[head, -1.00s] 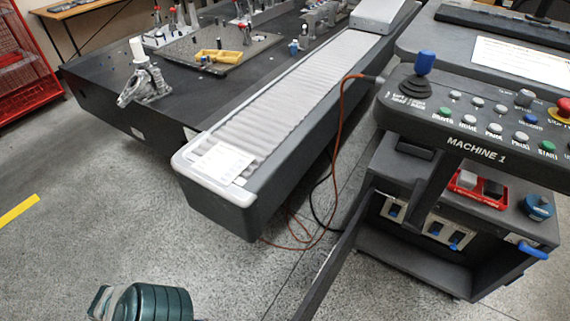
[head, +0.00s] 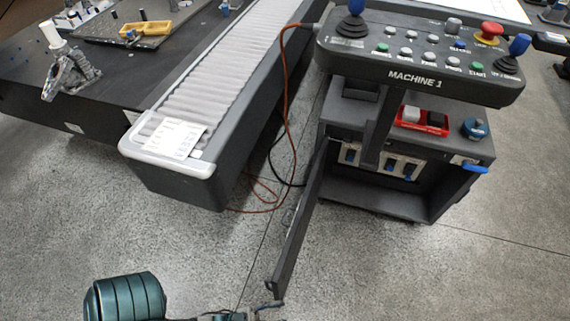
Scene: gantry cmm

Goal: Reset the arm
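My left arm (head: 128,298) is a teal, ribbed link at the bottom left of the head view. Grey parts run right from it along the bottom edge to what looks like part of my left gripper (head: 266,306), mostly cut off by the frame. It is close to the lower end of the open dark cabinet door (head: 300,225); I cannot tell whether they touch. Whether its fingers are open or shut does not show. My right gripper is not in view.
A MACHINE 1 control panel (head: 415,76) stands above an open cabinet (head: 395,205) at the right. The measuring table (head: 110,90) with its ribbed cover (head: 215,85) is at the left. An orange cable (head: 288,110) hangs between them. Grey floor (head: 400,280) is clear in front.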

